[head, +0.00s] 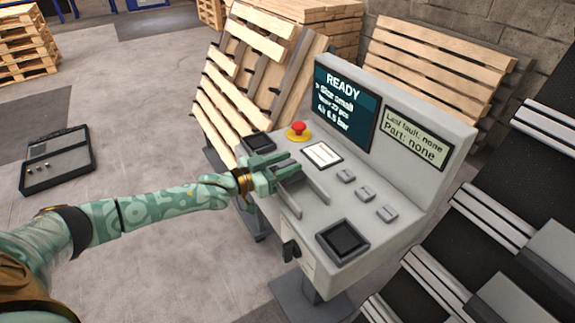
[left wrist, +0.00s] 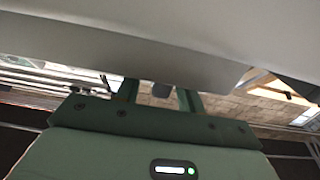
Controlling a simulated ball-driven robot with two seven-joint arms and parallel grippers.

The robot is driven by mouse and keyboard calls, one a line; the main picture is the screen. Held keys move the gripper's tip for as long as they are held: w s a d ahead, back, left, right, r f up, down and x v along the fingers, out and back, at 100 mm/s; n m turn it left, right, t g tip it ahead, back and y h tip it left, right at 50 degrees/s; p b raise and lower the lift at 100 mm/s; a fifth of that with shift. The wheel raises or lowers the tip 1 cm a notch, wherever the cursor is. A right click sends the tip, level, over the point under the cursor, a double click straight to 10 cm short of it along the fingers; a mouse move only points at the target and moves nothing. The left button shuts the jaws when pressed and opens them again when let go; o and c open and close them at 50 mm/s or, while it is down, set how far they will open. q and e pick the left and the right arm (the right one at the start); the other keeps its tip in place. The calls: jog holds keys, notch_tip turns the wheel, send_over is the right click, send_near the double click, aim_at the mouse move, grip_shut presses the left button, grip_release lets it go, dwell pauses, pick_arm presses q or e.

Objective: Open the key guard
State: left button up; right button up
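The grey control console (head: 405,85) stands at the centre right in the head view. My left gripper (head: 280,170) is at the left edge of its sloped top, beside two grey raised bars (head: 312,188). In the left wrist view the two green fingers (left wrist: 160,97) stand apart, with a small dark grey piece (left wrist: 162,89) visible between them and not clearly touching either. I cannot tell for sure which part is the key guard. A black key-like switch (head: 290,250) sits on the console's front face, below the gripper. My right gripper is not in view.
A red emergency button (head: 298,129), small grey switches (head: 366,192) and two dark square pads (head: 343,238) are on the console. Its screen (head: 345,100) reads READY. Pallets (head: 250,75) stand behind it. A conveyor (head: 480,220) is at right. A dark flat case (head: 57,160) lies on the floor.

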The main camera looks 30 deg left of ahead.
pick_arm(q)
jog(key=shift+w+d, duration=0.1)
jog(key=shift+w, duration=0.05)
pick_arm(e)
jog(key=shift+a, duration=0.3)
